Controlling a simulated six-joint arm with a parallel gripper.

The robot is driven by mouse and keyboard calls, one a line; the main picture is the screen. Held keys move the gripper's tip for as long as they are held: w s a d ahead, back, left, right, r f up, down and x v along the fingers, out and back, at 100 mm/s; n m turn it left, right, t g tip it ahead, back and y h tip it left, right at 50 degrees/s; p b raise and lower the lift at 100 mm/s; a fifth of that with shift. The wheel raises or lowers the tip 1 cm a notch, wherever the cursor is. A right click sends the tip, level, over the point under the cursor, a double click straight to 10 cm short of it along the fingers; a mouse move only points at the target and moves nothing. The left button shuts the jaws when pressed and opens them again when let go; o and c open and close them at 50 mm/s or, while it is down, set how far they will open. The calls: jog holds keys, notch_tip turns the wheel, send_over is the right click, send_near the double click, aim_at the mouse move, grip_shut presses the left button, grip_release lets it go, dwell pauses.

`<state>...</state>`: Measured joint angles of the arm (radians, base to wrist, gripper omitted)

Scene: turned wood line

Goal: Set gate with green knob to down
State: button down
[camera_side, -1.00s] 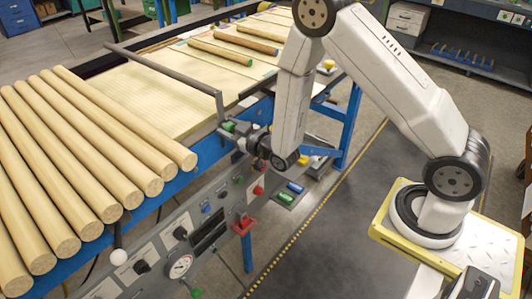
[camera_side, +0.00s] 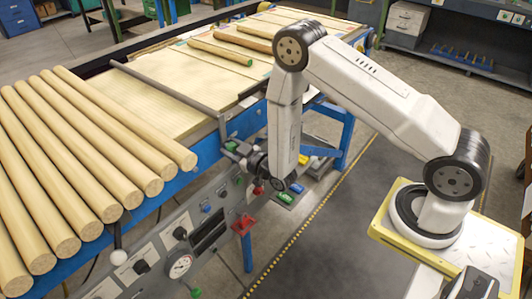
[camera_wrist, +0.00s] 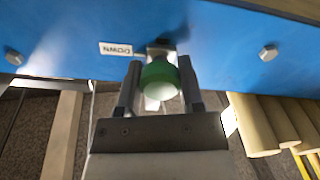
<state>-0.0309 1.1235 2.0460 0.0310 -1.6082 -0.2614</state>
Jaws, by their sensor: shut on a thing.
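The gate is a long grey bar (camera_side: 165,88) lying low across the pale wooden bed, with a crank at its near end, in the side view. Its green knob (camera_wrist: 158,80) shows in the wrist view, close to the blue rail beside an upside-down "DOWN" label (camera_wrist: 116,49). My gripper (camera_wrist: 160,85) has one finger on each side of the green knob and is shut on it. In the side view, my gripper (camera_side: 236,151) is at the crank by the bed's blue edge, and the knob is hidden there.
Several turned wood poles (camera_side: 75,165) lie on the left of the line. Two short rods (camera_side: 220,52) lie on the bed beyond the gate. A control panel (camera_side: 165,245) with knobs and a gauge is below my gripper.

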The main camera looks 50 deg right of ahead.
jog(key=shift+f, duration=0.3)
jog(key=shift+c, duration=1.1)
grip_release()
jog(key=shift+s+r, duration=0.1)
jog(key=shift+s, duration=0.05)
jog(key=s, duration=0.7)
jog(key=shift+s, duration=0.25)
jog(key=shift+w, duration=0.15)
